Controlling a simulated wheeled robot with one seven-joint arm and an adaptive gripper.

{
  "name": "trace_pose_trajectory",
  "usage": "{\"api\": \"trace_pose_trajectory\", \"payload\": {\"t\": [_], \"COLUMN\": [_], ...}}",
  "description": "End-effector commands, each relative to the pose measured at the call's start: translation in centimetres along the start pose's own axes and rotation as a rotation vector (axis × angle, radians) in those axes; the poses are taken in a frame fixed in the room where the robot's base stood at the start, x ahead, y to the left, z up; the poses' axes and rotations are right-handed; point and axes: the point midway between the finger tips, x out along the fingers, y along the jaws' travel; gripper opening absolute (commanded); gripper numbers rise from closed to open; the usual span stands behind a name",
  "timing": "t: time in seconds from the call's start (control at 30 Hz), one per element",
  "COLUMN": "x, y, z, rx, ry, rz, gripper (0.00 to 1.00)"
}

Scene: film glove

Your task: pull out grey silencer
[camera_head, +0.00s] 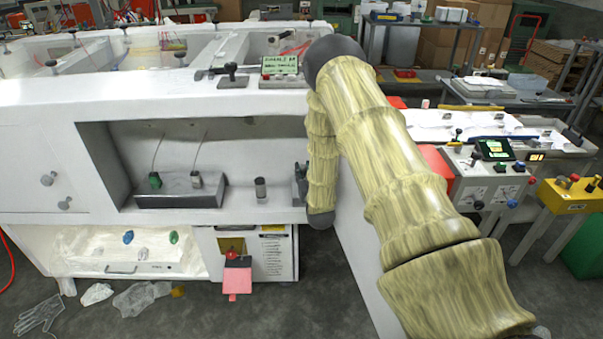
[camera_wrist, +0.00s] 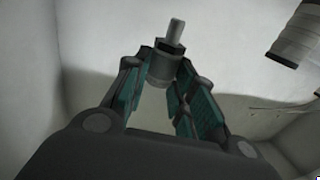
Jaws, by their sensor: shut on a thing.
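The grey silencer (camera_wrist: 163,66) appears in the wrist view as a small grey cylinder with a dark collar and a narrow stem. My gripper (camera_wrist: 160,80) is shut on it, with the teal-padded fingers on both sides of its body and the stem pointing away. In the head view my gripper (camera_head: 301,178) is at the right end of the white machine's recess, partly hidden by my arm. The silencer cannot be made out in that view.
A short grey cylinder (camera_head: 261,189) stands in the recess. A grey box (camera_head: 180,195) to its left bears a green piece (camera_head: 155,181) and a pale piece (camera_head: 197,180) with thin lines. Recess walls surround my gripper. A control panel (camera_head: 490,180) stands right of my arm.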

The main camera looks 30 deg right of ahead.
Motion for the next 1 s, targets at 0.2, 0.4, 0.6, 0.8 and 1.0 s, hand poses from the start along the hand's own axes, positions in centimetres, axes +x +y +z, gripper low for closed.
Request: {"api": "trace_pose_trajectory", "payload": {"t": [0.2, 0.4, 0.6, 0.8, 1.0], "x": [0.0, 0.1, 0.0, 0.0, -0.1], "y": [0.0, 0.0, 0.0, 0.0, -0.4], "z": [-0.6, -1.9, -2.9, -3.0, -3.0], "rx": [0.000, 0.000, 0.000, 0.000, 0.000], "ry": [0.001, 0.002, 0.001, 0.000, 0.000], "rz": [0.000, 0.000, 0.000, 0.000, -0.004], "gripper": [0.01, 0.01, 0.01, 0.01, 0.01]}}
